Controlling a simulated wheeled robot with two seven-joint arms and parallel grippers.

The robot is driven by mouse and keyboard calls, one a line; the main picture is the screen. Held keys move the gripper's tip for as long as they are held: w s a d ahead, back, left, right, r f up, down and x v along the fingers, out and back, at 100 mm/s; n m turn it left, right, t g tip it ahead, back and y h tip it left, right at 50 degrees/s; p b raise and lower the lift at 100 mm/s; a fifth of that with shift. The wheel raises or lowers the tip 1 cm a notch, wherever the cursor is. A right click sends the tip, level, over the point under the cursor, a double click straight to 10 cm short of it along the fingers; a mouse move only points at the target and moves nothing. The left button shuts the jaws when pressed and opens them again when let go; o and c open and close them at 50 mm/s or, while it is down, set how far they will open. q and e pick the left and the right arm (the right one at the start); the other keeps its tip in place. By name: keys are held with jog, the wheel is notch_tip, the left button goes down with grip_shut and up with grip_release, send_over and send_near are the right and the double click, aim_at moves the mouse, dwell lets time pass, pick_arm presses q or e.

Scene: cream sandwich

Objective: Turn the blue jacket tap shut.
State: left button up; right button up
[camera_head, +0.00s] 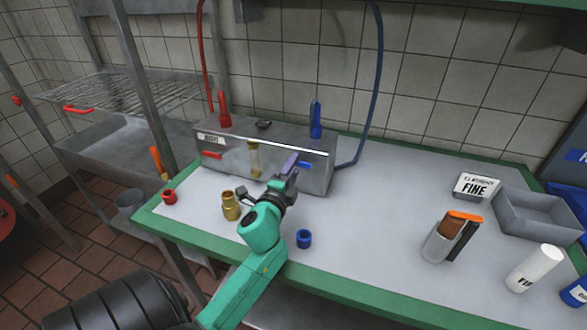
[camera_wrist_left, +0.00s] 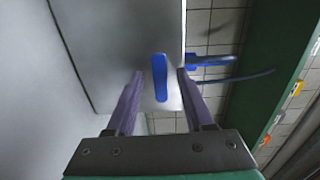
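The blue jacket tap (camera_head: 306,165) is a small blue lever on the right part of the metal box's front face. It lies roughly level there, along the box's length. In the left wrist view the blue lever (camera_wrist_left: 160,78) shows between the two purple fingers, with a gap on each side. My left gripper (camera_head: 287,170) is at the box front, just left of the lever. It is open and empty; its fingers also show in the left wrist view (camera_wrist_left: 160,85). I cannot tell how deep the lever sits between them. My right gripper is out of view.
The metal box (camera_head: 230,145) carries a red lever (camera_head: 212,155), and red and blue hose fittings on top. A brass fitting (camera_head: 231,206), a red cap (camera_head: 169,197) and a blue cap (camera_head: 304,239) stand on the bench. A grey tray (camera_head: 538,237) is at right.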

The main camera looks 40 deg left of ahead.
pick_arm(q)
jog(key=b+v, duration=0.3)
jog(key=v, duration=1.1)
jog(key=shift+s, duration=0.3)
jog(key=shift+d, duration=0.15)
